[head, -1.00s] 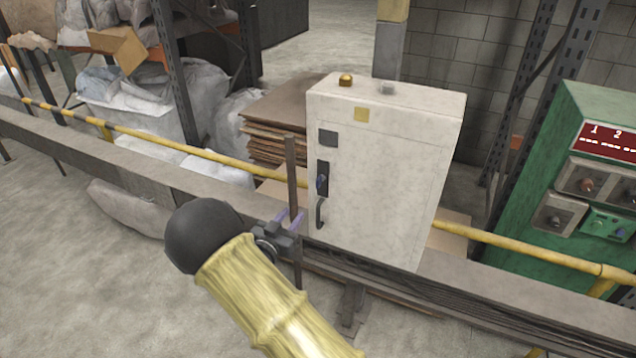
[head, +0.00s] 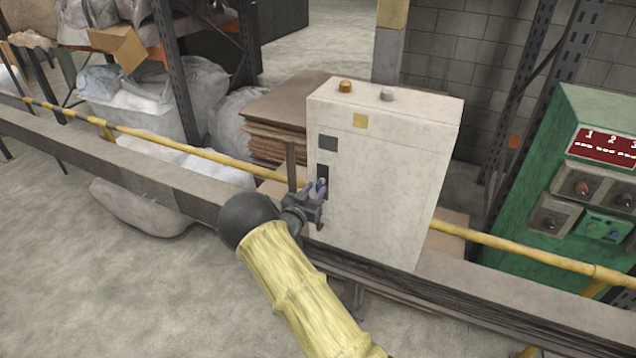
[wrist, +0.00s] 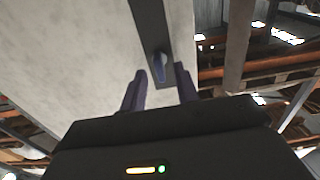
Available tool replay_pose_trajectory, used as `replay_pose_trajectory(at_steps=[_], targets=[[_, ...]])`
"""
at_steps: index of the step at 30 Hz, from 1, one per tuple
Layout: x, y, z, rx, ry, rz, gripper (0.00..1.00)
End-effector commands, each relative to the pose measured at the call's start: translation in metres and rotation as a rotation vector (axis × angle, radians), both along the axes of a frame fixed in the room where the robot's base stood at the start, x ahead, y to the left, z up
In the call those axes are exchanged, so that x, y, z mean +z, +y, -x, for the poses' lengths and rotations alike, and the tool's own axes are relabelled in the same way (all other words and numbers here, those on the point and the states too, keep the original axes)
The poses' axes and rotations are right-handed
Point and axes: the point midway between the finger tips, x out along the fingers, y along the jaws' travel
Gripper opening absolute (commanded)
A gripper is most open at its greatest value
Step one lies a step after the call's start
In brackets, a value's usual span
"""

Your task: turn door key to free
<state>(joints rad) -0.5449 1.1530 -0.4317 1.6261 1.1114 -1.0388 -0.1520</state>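My gripper (head: 316,190) is in front of the key. In the wrist view its two purple fingers (wrist: 162,88) are apart, one on each side of the key, with gaps between. The key is not gripped. In the head view the gripper partly hides the key and the door handle below.
A grey beam and a yellow rail (head: 200,152) run across in front. A green control panel (head: 590,180) stands at the right. Stacked brown sheets (head: 280,120) lie behind.

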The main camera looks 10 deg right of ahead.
Motion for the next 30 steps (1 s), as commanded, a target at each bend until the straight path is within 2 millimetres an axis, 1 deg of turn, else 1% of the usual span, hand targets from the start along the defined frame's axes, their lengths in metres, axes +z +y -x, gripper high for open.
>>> replay_pose_trajectory(at_steps=[1, 3, 6, 10, 16, 17, 18, 21, 30], targets=[[0.001, -0.006, -0.007, -0.001, 0.001, 0.001, 0.31], [0.001, -0.011, -0.015, 0.0, 0.001, 0.001, 0.31], [0.0, -0.016, -0.022, 0.001, 0.002, 0.001, 0.31], [0.0, -0.018, -0.025, 0.001, 0.002, 0.001, 0.31], [0.0, -0.018, -0.025, 0.001, 0.001, 0.0, 0.31], [0.0, -0.018, -0.025, 0.001, 0.001, 0.0, 0.27], [0.0, -0.018, -0.025, 0.001, 0.001, 0.0, 0.19], [0.0, -0.018, -0.025, 0.001, 0.001, 0.0, 0.0], [-0.001, -0.018, -0.025, 0.001, -0.003, -0.006, 0.0]])
